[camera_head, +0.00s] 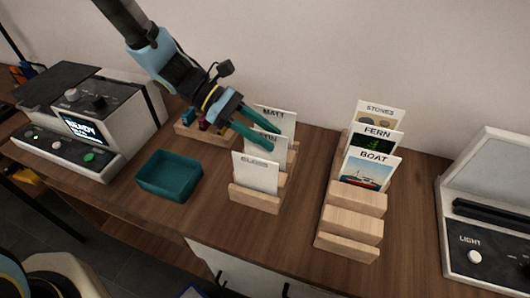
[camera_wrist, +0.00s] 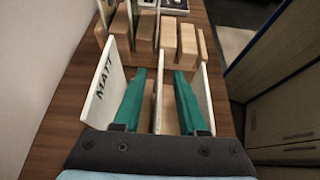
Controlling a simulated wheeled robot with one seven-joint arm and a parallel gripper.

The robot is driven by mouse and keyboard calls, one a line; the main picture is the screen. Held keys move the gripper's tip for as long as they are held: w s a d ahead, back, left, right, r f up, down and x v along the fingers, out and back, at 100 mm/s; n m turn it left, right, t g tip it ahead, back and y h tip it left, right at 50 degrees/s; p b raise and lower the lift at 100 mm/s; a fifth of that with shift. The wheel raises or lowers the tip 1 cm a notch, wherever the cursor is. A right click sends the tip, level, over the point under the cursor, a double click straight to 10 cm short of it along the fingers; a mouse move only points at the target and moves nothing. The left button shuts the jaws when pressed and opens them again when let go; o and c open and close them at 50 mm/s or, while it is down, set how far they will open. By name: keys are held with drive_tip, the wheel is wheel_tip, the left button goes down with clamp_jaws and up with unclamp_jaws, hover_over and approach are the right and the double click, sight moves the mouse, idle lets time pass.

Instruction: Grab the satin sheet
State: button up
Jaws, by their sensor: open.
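The satin sheet (camera_head: 277,143) is the white card in the middle slot of the left wooden rack (camera_head: 256,200), its label partly hidden by my finger. The matt sheet (camera_head: 276,119) stands behind it and the gloss sheet (camera_head: 256,173) in front. My gripper (camera_head: 269,134) is at the satin sheet with its teal fingers spread. In the wrist view the satin sheet (camera_wrist: 159,92) shows edge-on between the open fingers (camera_wrist: 160,73), with a gap on each side. The matt sheet (camera_wrist: 103,88) is left of the fingers and the gloss sheet (camera_wrist: 204,97) right.
A second rack (camera_head: 347,240) on the right holds stones (camera_head: 379,113), fern (camera_head: 374,138) and boat (camera_head: 367,173) cards. A teal tray (camera_head: 170,176) and a grey machine (camera_head: 90,120) are on the left. A light box (camera_head: 485,220) stands at the far right.

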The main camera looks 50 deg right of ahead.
clamp_jaws()
idle(1.3)
